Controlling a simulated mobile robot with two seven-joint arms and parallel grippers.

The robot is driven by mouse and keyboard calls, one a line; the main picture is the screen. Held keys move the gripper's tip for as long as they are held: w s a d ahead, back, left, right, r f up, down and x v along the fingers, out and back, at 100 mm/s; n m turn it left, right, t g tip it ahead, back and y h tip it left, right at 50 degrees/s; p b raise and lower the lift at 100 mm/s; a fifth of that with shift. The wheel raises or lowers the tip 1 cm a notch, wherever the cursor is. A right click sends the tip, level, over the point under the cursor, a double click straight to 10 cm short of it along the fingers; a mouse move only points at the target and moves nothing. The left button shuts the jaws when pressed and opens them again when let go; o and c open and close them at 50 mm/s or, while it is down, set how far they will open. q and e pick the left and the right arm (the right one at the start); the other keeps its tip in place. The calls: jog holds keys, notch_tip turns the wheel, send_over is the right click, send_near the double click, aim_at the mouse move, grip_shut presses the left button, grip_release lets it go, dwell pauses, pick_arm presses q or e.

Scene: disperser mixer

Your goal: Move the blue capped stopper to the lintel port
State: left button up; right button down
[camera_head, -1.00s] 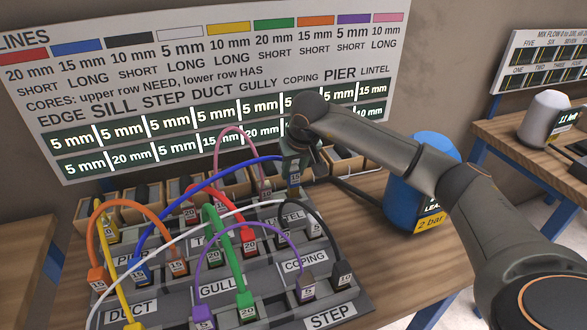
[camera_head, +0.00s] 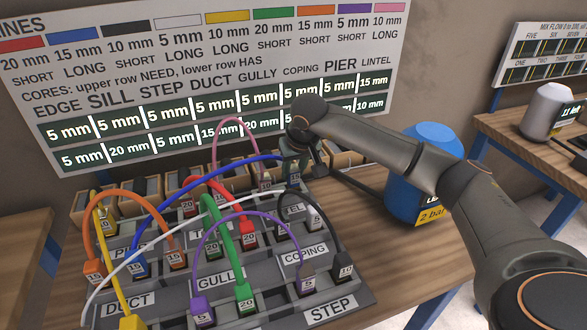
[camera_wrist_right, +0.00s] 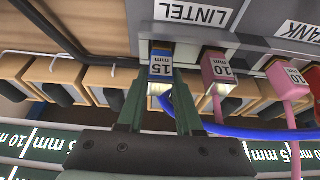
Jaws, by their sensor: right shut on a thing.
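My right gripper (camera_head: 295,158) is shut on the blue capped stopper (camera_head: 294,172), which has a white 15 mm label. It also shows in the right wrist view (camera_wrist_right: 161,66), between the two fingers (camera_wrist_right: 160,100). A blue hose runs from it left to another blue 15 mm stopper (camera_head: 137,266) near the PIER label. The LINTEL label (camera_wrist_right: 194,13) lies beside the held stopper in the wrist view. In the head view the label (camera_head: 295,210) is partly covered. The stopper is at the back of the port panel; whether it is seated I cannot tell. My left gripper is not in view.
A pink 10 mm stopper (camera_wrist_right: 222,66) stands close beside the held one. Several coloured hoses arch over the port panel (camera_head: 360,300). Wooden bins (camera_head: 345,158) line the back.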

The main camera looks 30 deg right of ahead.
jog(key=shift+f, duration=0.3)
jog(key=c, duration=0.5)
grip_release()
jog(key=v, duration=1.2)
jog(key=shift+s+r, duration=0.2)
jog(key=shift+r, duration=0.05)
